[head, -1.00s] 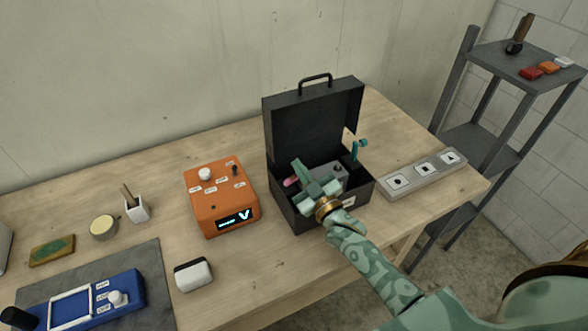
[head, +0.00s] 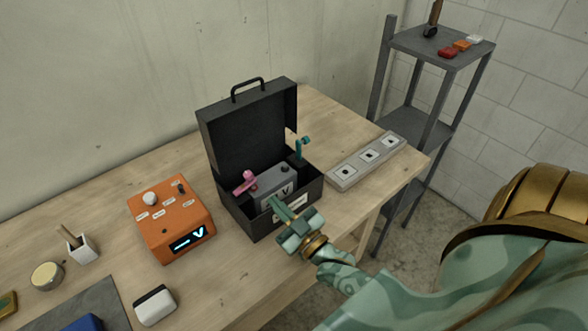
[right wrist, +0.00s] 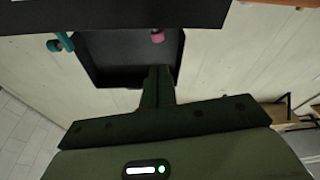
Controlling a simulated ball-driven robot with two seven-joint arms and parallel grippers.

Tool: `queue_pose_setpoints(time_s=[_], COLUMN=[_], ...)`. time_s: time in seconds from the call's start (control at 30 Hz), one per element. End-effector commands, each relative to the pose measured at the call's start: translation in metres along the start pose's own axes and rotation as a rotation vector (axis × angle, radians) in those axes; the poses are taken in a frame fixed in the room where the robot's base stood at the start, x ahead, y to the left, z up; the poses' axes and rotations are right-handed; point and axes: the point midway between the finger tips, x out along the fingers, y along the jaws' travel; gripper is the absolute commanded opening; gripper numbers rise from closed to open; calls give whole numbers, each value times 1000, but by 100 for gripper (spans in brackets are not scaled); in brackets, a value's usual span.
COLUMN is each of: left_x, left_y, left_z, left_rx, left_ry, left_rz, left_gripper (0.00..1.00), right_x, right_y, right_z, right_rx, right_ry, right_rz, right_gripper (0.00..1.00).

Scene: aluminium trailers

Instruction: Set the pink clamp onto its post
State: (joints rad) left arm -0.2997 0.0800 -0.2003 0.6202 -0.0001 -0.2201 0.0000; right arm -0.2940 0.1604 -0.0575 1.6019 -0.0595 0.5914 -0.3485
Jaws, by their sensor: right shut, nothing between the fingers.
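The pink clamp (head: 245,182) is at the left side of the open black case (head: 262,231), left of a grey box marked V (head: 285,192). It also shows in the right wrist view (right wrist: 157,36). I cannot tell whether it sits on a post; its lower part is not clear. A teal clamp (head: 302,148) stands at the case's right side and shows in the right wrist view (right wrist: 60,42). My right gripper (head: 273,203) is shut and empty at the front of the case, apart from the pink clamp. My left gripper is out of view.
An orange device (head: 168,222) stands left of the case. The case lid (head: 250,125) stands open behind. A white-and-black block (head: 155,305) lies in front. A metal shelf (head: 440,50) stands beyond the table.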

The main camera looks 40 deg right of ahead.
Motion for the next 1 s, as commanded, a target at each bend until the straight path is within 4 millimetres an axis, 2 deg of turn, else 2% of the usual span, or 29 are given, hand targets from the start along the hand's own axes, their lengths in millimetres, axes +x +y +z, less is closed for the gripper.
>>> queue_pose_setpoints(time_s=[0.1,0.33,0.5,1.0], left_x=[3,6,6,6], left_y=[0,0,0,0], left_z=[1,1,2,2], left_rx=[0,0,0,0], left_ry=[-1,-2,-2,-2], left_rz=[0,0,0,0], left_gripper=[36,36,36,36], right_x=[-27,-56,-61,-61], right_y=[0,0,0,0], right_z=[2,1,0,0], right_rx=[0,1,1,1], right_ry=[-3,-1,2,0], right_rz=[-1,1,1,1], right_gripper=[0,0,0,0])
